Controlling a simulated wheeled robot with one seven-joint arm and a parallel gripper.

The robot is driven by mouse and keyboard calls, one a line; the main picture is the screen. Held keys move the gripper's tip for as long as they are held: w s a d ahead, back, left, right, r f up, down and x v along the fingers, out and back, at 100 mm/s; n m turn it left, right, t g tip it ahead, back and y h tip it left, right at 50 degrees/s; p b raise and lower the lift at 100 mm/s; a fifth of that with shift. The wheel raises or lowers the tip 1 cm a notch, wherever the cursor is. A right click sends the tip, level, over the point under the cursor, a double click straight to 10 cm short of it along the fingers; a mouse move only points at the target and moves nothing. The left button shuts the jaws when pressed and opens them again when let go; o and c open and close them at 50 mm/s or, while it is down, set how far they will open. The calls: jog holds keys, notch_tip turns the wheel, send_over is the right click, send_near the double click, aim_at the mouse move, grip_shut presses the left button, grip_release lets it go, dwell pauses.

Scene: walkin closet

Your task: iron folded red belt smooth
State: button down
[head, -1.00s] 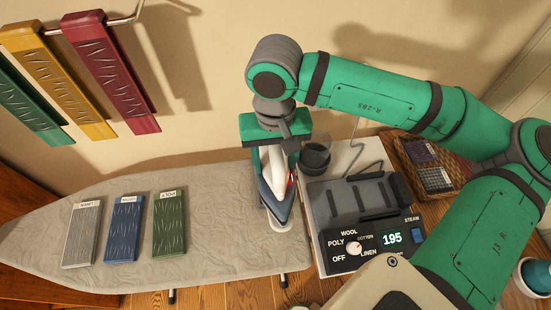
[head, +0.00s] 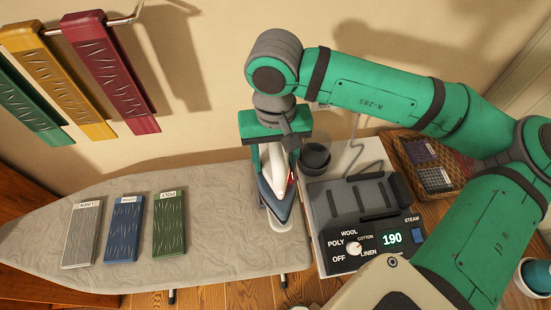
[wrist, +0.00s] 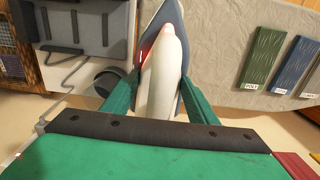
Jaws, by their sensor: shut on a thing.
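The red folded belt (head: 113,72) with wrinkle marks hangs from a rail at the upper left in the head view. The iron (head: 275,190), white and dark blue with a red light, is at the right end of the grey ironing board (head: 225,225), above a pale rest (head: 288,248). My gripper (head: 274,160) is shut on the iron. The wrist view also shows the iron (wrist: 163,65) between my green fingers. Whether its soleplate touches the rest is hidden. The control station (head: 365,225) reads 190, with dial settings for OFF, POLY, WOOL, COTTON and LINEN.
Grey (head: 83,234), blue (head: 122,228) and green (head: 169,224) labelled strips lie on the board's left half. Yellow (head: 75,82) and green (head: 30,105) folded belts hang beside the red one. A dark cup (head: 315,157) and basket (head: 425,165) stand right. Board space is clear right of the strips.

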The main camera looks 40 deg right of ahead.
aim_at(276, 145)
jog(key=shift+r, duration=2.6)
jog(key=shift+w+d+f, duration=0.2)
jog(key=shift+w+f, duration=0.1)
jog(key=shift+f, duration=0.5)
jog(key=shift+w+d+f, duration=0.2)
jog(key=shift+w+f, duration=0.1)
jog(key=shift+f, duration=0.55)
jog(key=shift+w+d+f, duration=0.2)
jog(key=shift+w+f, duration=0.1)
jog(key=shift+f, duration=0.5)
jog(key=shift+f, duration=0.55)
jog(key=shift+r, duration=3.05)
